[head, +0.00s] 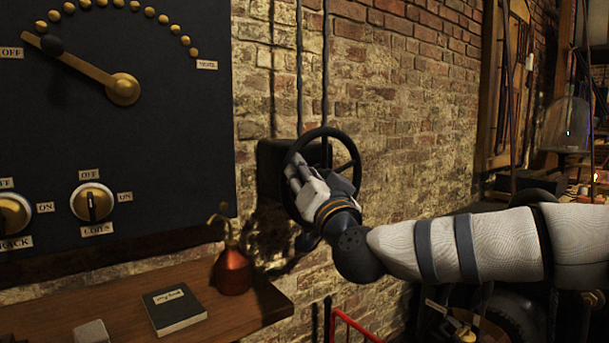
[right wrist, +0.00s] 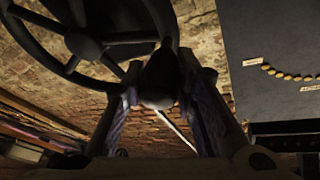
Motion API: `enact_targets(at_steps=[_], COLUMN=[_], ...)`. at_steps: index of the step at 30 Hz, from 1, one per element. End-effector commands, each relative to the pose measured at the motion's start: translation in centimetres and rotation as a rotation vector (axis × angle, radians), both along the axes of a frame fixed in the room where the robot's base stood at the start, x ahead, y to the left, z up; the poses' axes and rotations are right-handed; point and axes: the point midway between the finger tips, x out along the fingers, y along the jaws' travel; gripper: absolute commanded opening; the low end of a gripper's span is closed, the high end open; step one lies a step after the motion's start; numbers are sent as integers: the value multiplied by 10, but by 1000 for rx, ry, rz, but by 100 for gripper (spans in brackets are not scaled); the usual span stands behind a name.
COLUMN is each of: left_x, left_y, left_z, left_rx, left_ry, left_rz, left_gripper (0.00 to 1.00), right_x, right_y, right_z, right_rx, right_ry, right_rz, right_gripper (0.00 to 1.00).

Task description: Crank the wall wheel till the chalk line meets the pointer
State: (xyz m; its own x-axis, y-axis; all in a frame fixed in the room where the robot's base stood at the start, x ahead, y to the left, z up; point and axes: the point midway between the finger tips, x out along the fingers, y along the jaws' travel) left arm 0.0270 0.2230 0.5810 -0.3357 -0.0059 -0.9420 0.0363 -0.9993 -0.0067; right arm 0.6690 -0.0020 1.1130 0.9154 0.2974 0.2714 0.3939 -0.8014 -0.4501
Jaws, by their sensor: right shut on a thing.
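The dark wall wheel (head: 323,131) is mounted on the brick wall, right of the black panel. My right gripper (head: 298,178) is at the wheel's left front side and covers part of its rim and hub. In the right wrist view the wheel (right wrist: 88,47) fills the upper left. There the two fingers of my right gripper (right wrist: 160,92) are closed around its dark handle (right wrist: 160,75). I cannot make out a chalk line or a pointer at the wheel in either view. My left gripper is not in view.
The black panel (head: 150,140) carries a brass lever (head: 80,65) and labelled knobs (head: 92,202). A wooden shelf (head: 250,310) below holds a red oil can (head: 232,270) and a dark book (head: 174,308). Two vertical rods or pipes (head: 300,70) run above the wheel.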

Motion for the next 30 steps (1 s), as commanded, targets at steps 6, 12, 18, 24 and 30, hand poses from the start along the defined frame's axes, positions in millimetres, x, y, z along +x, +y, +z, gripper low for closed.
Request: enact_targets(at_steps=[6, 12, 18, 24, 30], left_x=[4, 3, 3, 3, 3], left_y=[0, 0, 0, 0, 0], left_z=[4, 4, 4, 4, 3], left_rx=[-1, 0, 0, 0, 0], left_ry=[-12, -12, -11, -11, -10], left_rz=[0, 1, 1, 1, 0], left_gripper=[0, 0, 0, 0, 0], right_x=[0, 1, 0, 1, -4], right_y=[-2, -3, -3, -2, -3], right_z=[11, 10, 10, 6, 3], right_rx=[25, 26, 25, 23, 21], right_ry=[1, 3, 3, 10, 13], right_rz=[-5, -6, -5, -4, -2], right_gripper=[0, 0, 39, 47, 47])
